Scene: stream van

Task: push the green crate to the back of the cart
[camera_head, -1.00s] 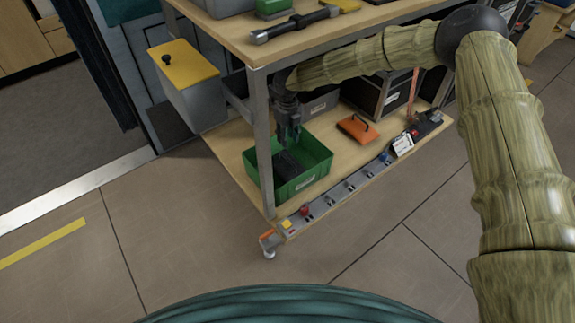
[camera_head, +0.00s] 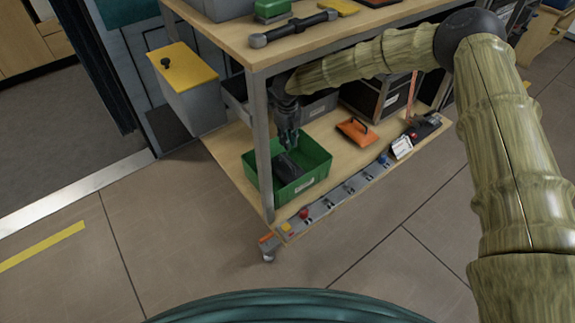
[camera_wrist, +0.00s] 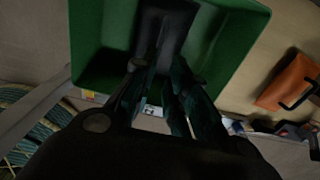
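The green crate (camera_head: 309,179) stands on the lower shelf (camera_head: 232,152) of the cart, at its left front corner beside the metal leg. A black item (camera_head: 287,168) lies inside it. My gripper (camera_head: 289,146) points down over the crate's far side, under the cart's top. In the wrist view, the crate (camera_wrist: 232,45) fills the upper middle, with my gripper's dark fingers (camera_wrist: 160,80) in front of it. The picture there is dark. I cannot tell whether the fingers touch the crate or are open or shut. I see nothing held.
An orange case (camera_head: 357,130) lies on the shelf right of the crate. A dark box (camera_head: 378,98) stands behind it. The metal leg (camera_head: 263,140) stands at the left.

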